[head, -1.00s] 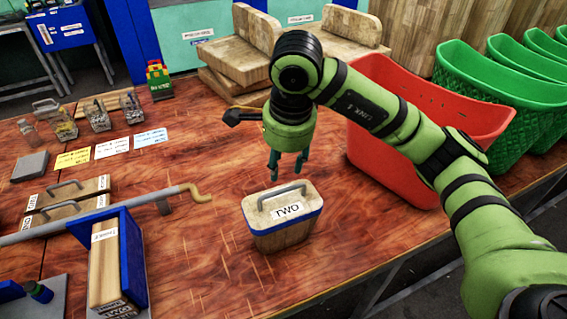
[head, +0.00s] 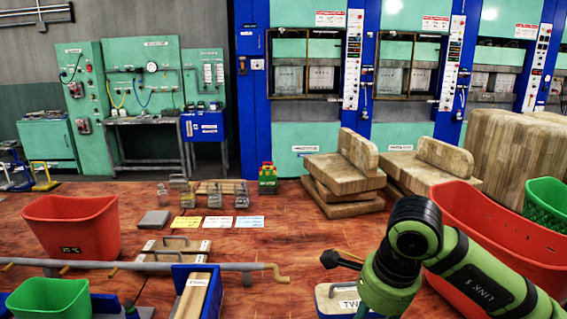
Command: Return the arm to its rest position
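My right arm (head: 485,285) comes in from the lower right, green with black joints. Its wrist (head: 392,285) points down in front of the box labelled TWO (head: 335,304) and covers that box's right part. The fingers of my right gripper are below the picture's edge, so their state does not show. My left arm and gripper are not in view.
A red bin (head: 75,232) and a green bin (head: 50,298) stand at the left, with a grey bar (head: 200,266) between. Wooden blocks (head: 345,172) stand behind the wrist. A red bin (head: 475,215) is close by my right arm. Blue-framed presses (head: 405,60) line the back.

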